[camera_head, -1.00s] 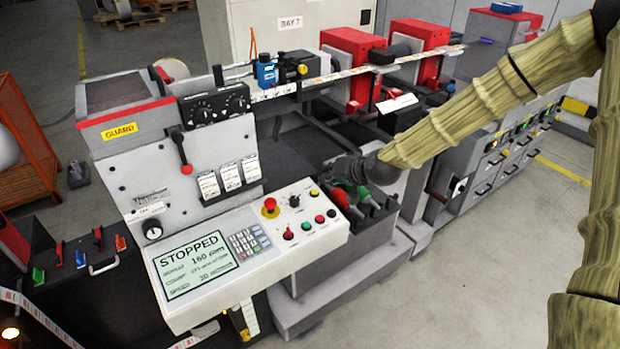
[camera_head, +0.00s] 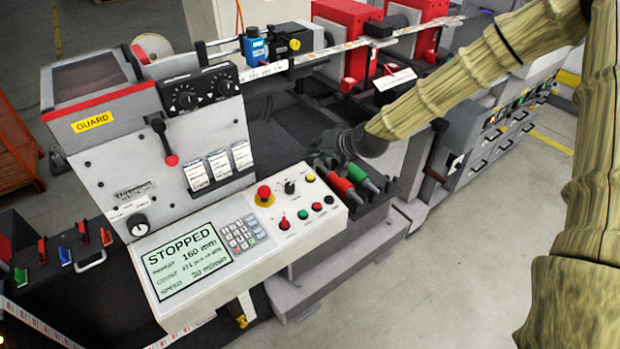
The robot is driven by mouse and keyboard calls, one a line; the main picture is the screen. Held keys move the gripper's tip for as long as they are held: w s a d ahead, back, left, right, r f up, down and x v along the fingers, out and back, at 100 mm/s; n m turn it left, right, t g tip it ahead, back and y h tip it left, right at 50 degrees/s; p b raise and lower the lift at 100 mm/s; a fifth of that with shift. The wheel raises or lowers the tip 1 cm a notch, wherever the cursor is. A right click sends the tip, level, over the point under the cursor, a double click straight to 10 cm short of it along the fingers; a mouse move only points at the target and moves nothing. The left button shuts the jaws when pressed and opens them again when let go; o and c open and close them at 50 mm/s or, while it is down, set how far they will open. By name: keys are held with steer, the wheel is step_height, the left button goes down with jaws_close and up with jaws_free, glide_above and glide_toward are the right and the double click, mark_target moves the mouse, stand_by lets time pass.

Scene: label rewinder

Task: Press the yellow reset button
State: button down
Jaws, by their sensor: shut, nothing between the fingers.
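The operator panel (camera_head: 278,240) is the sloped white console at the front of the machine. A small yellowish button (camera_head: 310,178) sits near the panel's upper right corner; I take it for the yellow reset button, though no label on it is readable. My gripper (camera_head: 325,147) is dark and small in the picture, at the end of my arm. It is shut and empty. It shows above and behind the button, apart from it, near the red and green handles. Its fingertips are hard to make out against the dark machine.
A red mushroom stop button (camera_head: 264,192) and a black knob (camera_head: 290,187) sit left of the yellowish button. Green, red and black buttons line the panel below it. A red-handled tool (camera_head: 339,186) and a green-handled tool (camera_head: 362,177) stand just right of the panel.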

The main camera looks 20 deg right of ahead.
mark_target(314, 178)
steer(key=f+b, duration=0.2)
steer(key=f, duration=0.1)
steer(key=shift+s+f, duration=0.1)
steer(key=shift+s, duration=0.2)
steer(key=f+b, duration=0.1)
steer(key=w+f+b, duration=0.1)
steer(key=f, duration=0.1)
steer(key=shift+w+a+f, duration=0.15)
steer(key=shift+f, duration=0.25)
steer(key=shift+s+b, duration=0.2)
steer(key=shift+b, duration=0.1)
steer(key=shift+w, duration=0.15)
